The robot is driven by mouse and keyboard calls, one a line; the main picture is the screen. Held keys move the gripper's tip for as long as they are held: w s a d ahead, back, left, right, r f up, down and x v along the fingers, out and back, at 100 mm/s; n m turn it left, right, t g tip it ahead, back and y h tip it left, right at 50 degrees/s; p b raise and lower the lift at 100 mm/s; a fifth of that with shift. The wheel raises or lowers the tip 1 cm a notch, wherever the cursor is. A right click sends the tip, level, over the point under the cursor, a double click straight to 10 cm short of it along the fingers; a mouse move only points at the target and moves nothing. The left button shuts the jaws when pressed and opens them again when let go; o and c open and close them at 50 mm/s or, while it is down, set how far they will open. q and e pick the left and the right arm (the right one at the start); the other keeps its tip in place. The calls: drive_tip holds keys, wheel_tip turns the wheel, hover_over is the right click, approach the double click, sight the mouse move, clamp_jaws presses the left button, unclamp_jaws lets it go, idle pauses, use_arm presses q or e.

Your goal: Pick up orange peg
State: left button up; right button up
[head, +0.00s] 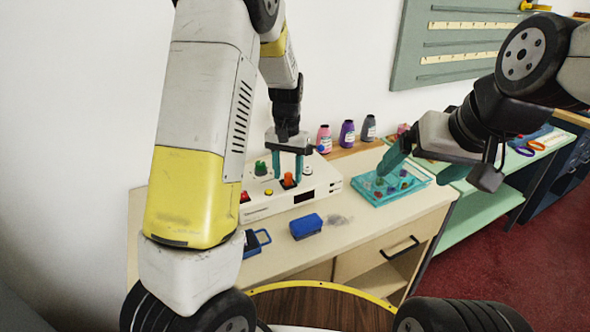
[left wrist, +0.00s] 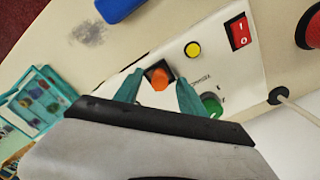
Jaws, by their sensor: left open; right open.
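The orange peg (head: 288,179) stands in a black square socket on top of a white control box (head: 255,210). My left gripper (head: 289,166) points down over it, open, with one teal finger on each side of the peg. In the left wrist view the orange peg (left wrist: 160,80) shows between the spread fingertips of my left gripper (left wrist: 157,88), and I see a gap on at least one side. My right gripper (head: 388,164) is open over a teal tray (head: 412,189); its finger gap is hard to make out.
The white box also carries a green knob (head: 261,168), a red switch (left wrist: 239,30) and a yellow button (left wrist: 193,49). A blue block (head: 306,227) lies on the counter in front. Several bottles (head: 347,134) stand at the back.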

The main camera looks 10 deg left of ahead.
sight(288, 174)
use_arm(q)
clamp_jaws()
drive_tip(key=shift+r, duration=0.1)
drive_tip(key=shift+r, duration=0.6)
wheel_tip(288, 174, up, 2)
drive_tip(key=shift+r, duration=0.25)
drive_tip(key=s+d+r, duration=0.1)
drive_tip(key=s+d, duration=0.1)
drive_tip(key=s, duration=1.4)
drive_tip(key=shift+d, duration=0.2)
